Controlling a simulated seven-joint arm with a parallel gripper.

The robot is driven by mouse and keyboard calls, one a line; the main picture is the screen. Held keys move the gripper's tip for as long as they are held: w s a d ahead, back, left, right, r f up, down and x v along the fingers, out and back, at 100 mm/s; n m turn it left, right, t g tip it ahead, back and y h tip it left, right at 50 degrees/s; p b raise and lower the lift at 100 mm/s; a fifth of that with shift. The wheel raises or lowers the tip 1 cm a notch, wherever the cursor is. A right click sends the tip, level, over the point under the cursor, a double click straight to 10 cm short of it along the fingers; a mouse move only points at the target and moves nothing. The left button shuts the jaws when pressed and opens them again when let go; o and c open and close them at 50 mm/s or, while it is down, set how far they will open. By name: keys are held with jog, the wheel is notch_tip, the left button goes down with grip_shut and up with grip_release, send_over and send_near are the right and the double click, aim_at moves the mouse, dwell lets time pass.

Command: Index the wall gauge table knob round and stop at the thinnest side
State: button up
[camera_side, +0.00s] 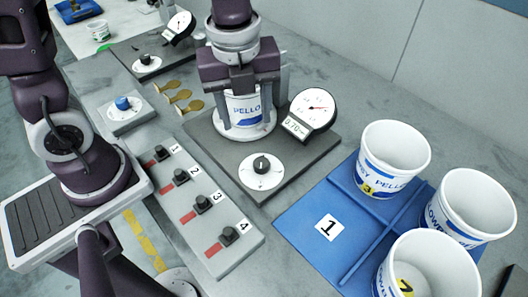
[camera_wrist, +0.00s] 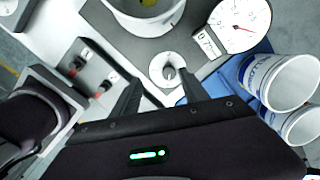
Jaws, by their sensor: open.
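The black gauge table knob (camera_side: 261,165) sits on a white disc at the front of a grey base plate; it also shows in the wrist view (camera_wrist: 168,73). A white and blue tub (camera_side: 243,108) stands upright on the round table (camera_side: 246,132) behind the knob. The dial gauge (camera_side: 314,108) stands right of the tub with a red needle; its readout seems to start 0.7, the rest being too small to read surely. My gripper (camera_side: 247,122) is open and overlaps the tub in the side view. In the wrist view its fingertips (camera_wrist: 160,90) are apart from the tub, near the knob.
A blue tray (camera_side: 300,218) at right holds three tubs (camera_side: 393,160); its compartment marked 1 is empty. A grey panel (camera_side: 207,215) with several numbered black knobs lies at left. A blue button box (camera_side: 123,104) and brass paddles (camera_side: 180,96) lie behind. A second gauge (camera_side: 180,26) stands further back.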

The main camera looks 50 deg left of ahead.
aim_at(262, 162)
jog(key=d+f+m, duration=0.2)
jog(key=f+m, duration=0.1)
jog(key=d+f+m+g, duration=0.1)
jog(key=m, duration=0.1)
jog(key=shift+w+f, duration=0.2)
jog(key=shift+w, duration=0.2)
notch_tip(262, 162, down, 6)
jog(key=shift+f, duration=0.1)
jog(key=shift+c, duration=0.4)
grip_shut()
